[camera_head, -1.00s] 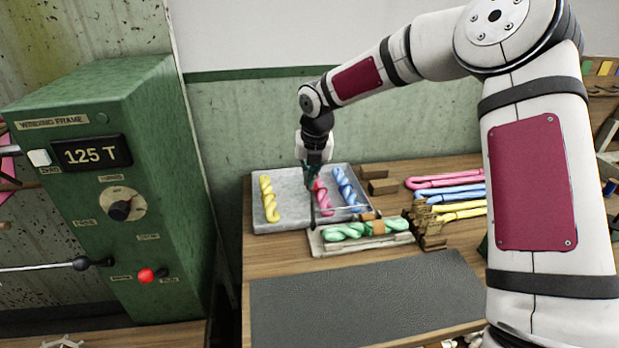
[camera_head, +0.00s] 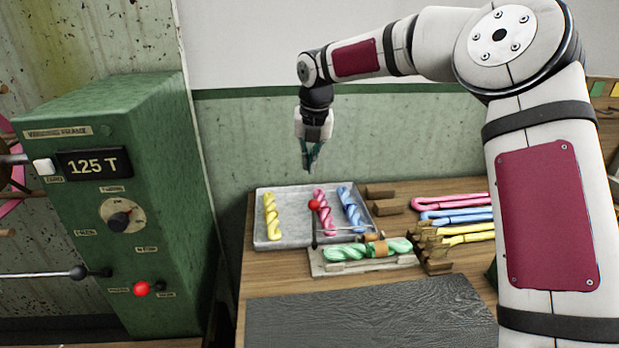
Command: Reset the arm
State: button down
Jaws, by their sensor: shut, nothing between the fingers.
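My gripper (camera_head: 310,163) hangs pointing down, raised above the back of the grey tray (camera_head: 262,234). Its fingers are shut with nothing between them, and it touches nothing that I can see. My arm reaches in from the right side of the picture. In the tray lie a yellow twisted skein (camera_head: 271,216), a pink skein (camera_head: 325,212) and a blue skein (camera_head: 351,210). A green skein (camera_head: 345,252) with a brown band (camera_head: 376,248) lies on a pale holder (camera_head: 322,269) in front of the tray.
A thin upright rod with a red ball (camera_head: 314,205) stands by the tray. The green winding frame box (camera_head: 150,220) reading 125 T stands left. Wooden blocks (camera_head: 388,207) and pink, blue and yellow loops (camera_head: 455,217) lie right. A bare dark mat (camera_head: 370,315) is in front.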

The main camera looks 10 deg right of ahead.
jog(key=shift+w+r, duration=0.15)
jog(key=shift+r, duration=0.05)
jog(key=s+d+r+m+h, duration=0.1)
jog(key=s+d+r+m, duration=0.15)
jog(key=s+m, duration=0.45)
jog(key=s+d+r+m+h, duration=0.15)
jog(key=s+r+m, duration=0.3)
jog(key=s, duration=0.45)
jog(key=s+d+r+m, duration=0.2)
jog(key=s+r+m, duration=0.1)
jog(key=s+m, duration=0.35)
jog(key=s+d+f+m+t+y, duration=0.1)
jog(key=s+d+m, duration=0.1)
jog(key=s+m, duration=0.6)
jog(key=s+d+f+m+t+y, duration=0.1)
jog(key=s+d+f+m, duration=0.1)
jog(key=s+m, duration=0.6)
jog(key=s, duration=0.4)
jog(key=shift+s+d+f, duration=0.15)
jog(key=shift+s+d, duration=0.05)
